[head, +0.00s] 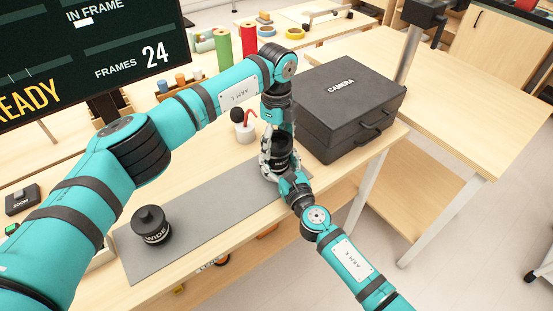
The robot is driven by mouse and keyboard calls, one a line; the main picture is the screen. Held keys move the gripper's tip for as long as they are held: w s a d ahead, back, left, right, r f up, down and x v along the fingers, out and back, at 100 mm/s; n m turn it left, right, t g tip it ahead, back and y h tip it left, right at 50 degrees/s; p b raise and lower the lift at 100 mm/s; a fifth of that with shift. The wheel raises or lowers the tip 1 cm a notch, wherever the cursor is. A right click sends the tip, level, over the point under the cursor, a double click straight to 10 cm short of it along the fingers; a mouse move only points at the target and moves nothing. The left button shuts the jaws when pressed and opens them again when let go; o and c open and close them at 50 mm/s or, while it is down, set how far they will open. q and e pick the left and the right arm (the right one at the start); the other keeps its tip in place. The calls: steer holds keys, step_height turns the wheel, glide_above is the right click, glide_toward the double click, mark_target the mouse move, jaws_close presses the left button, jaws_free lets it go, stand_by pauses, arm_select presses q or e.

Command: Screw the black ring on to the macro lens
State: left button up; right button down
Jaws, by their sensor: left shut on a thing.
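The macro lens (282,156) is a black cylinder with pale lettering, upright at the right end of the grey mat. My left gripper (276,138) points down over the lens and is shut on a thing. That thing seems to be the black ring at the top of the lens; the fingers mostly hide it, and I cannot tell whether ring and lens touch squarely. My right gripper (285,178) comes from the lower right and is close against the lens's near side. Its fingertips are too small and overlapped to read.
A black wide lens (151,227) stands on the grey mat (195,232) at left. A black camera case (345,105) is just right of the grippers. A white cup (243,130) stands behind them. A dark display (90,50) fills the upper left.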

arm_select(q)
steer(key=c, duration=0.4)
steer(key=m, duration=0.2)
steer(key=shift+m, duration=0.4)
steer(key=m, duration=1)
steer(key=shift+w, duration=0.1)
steer(key=m, duration=0.7)
steer(key=shift+m, duration=0.4)
steer(key=m, duration=0.4)
steer(key=shift+m, duration=0.4)
steer(key=m, duration=1)
steer(key=shift+f, duration=0.1)
steer(key=o, duration=1.3)
